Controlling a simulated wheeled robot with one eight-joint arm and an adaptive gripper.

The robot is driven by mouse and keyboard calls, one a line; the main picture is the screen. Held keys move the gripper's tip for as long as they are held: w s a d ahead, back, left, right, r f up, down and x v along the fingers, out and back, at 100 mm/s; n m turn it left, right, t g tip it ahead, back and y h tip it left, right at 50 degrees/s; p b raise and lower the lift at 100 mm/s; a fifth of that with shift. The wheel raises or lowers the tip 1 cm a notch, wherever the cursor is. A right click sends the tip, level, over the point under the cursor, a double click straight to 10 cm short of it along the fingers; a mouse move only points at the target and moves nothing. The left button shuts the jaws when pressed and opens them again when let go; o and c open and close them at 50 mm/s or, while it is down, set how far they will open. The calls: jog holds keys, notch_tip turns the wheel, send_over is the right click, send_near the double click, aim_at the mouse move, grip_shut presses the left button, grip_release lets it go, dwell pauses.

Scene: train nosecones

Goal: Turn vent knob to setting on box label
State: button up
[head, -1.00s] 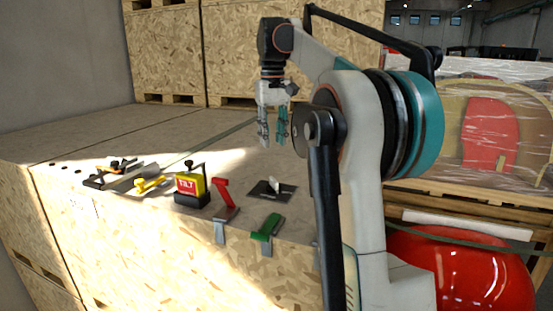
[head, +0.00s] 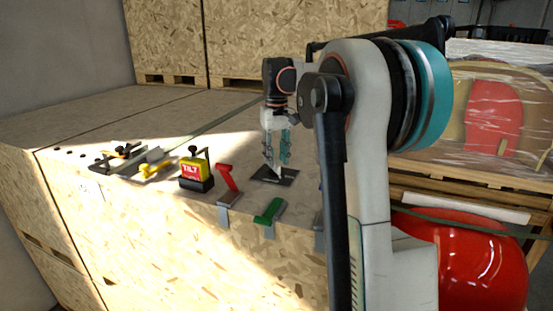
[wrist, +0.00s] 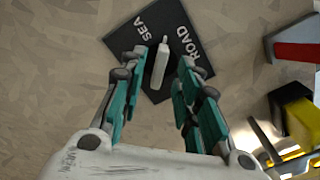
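The vent knob is a pale, narrow bar (wrist: 159,65) on a dark square plate (wrist: 165,20) lettered SEA and ROAD. The knob's narrow end points up in the wrist view, between the two words. Other lettering on the plate, if any, is hidden. In the head view, the plate (head: 290,178) lies on the crate top near its front edge. My gripper (wrist: 163,64) is open, its teal fingers on either side of the knob with a gap showing at each side. In the head view, my gripper (head: 277,158) points down over the plate. I cannot read a box label naming a setting.
A red lever (head: 228,178) and a green lever (head: 268,211) are at the crate's front edge. Yellow and black clamp-like parts (head: 150,165) lie farther left. The crate top behind the plate is clear.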

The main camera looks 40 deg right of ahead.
jog(key=shift+f, duration=1)
grip_shut()
jog(key=shift+n, duration=0.3)
jog(key=n+b, duration=0.1)
jog(key=n, duration=0.2)
jog(key=shift+d+n+b, duration=0.1)
jog(key=shift+n+b, duration=0.2)
jog(key=shift+b, duration=0.05)
jog(key=shift+n+b, duration=0.6)
jog(key=shift+n, duration=1.7)
